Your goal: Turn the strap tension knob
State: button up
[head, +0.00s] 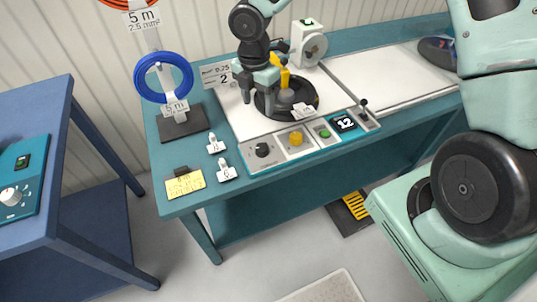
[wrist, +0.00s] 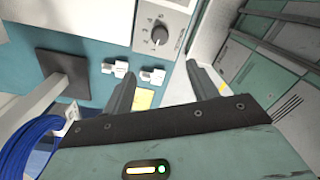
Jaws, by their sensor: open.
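A black knob (head: 262,149) sits on the left end of the grey control panel along the bench's front edge. It also shows in the wrist view (wrist: 160,35), with marks around it, ahead of and between my fingertips. A second, white knob (head: 9,195) is on a teal box on the blue table at left. I cannot read which is labelled strap tension. My gripper (head: 259,106) is above the white work surface, behind the panel, pointing down. In the wrist view my gripper (wrist: 163,80) is open and empty, apart from the black knob.
A blue cable coil (head: 163,64) hangs on a stand at left.

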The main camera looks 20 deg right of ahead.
aim_at(261, 147)
jog(key=f+p, duration=0.1)
jog(key=f, duration=1)
jog(key=f+p, duration=0.1)
jog(key=f, duration=0.5)
jog(key=shift+s+d+f+p, duration=0.15)
jog(key=shift+s+f+p, duration=0.1)
jog(key=shift+p, duration=0.1)
jog(key=c, duration=1)
